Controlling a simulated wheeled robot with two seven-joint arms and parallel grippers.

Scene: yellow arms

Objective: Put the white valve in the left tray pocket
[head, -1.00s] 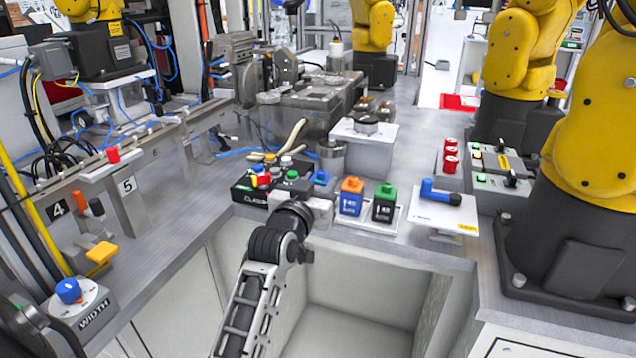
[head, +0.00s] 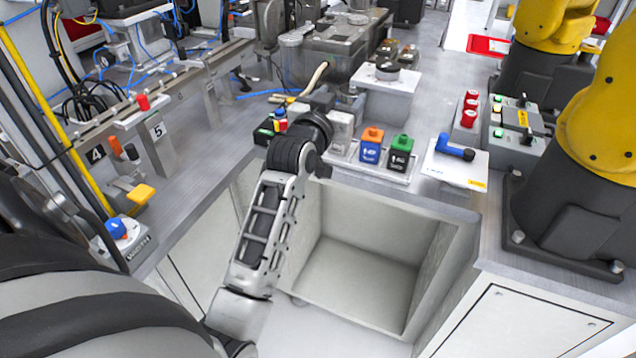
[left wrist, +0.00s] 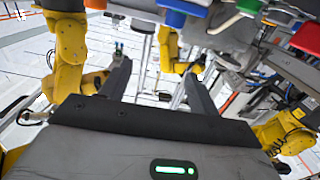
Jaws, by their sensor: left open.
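I cannot pick out the white valve for certain. A small whitish block (head: 341,130) shows just behind my left gripper (head: 308,145) in the head view, partly covered by it; I cannot tell whether it is the valve. A pale tray (head: 392,178) holds a blue container with an orange cap (head: 371,146) and a black one with a green cap (head: 399,154). No pocket is clear to see. In the left wrist view my left gripper (left wrist: 157,70) has its two dark fingers apart, with nothing visible between them. My right gripper is not in view.
A blue-handled part (head: 455,150) lies on a white plate (head: 455,172) right of the tray. Red buttons (head: 468,108) and yellow robot arms (head: 600,120) stand further right. An open bin (head: 360,285) is below the counter edge. A yellow lever (head: 140,194) is at left.

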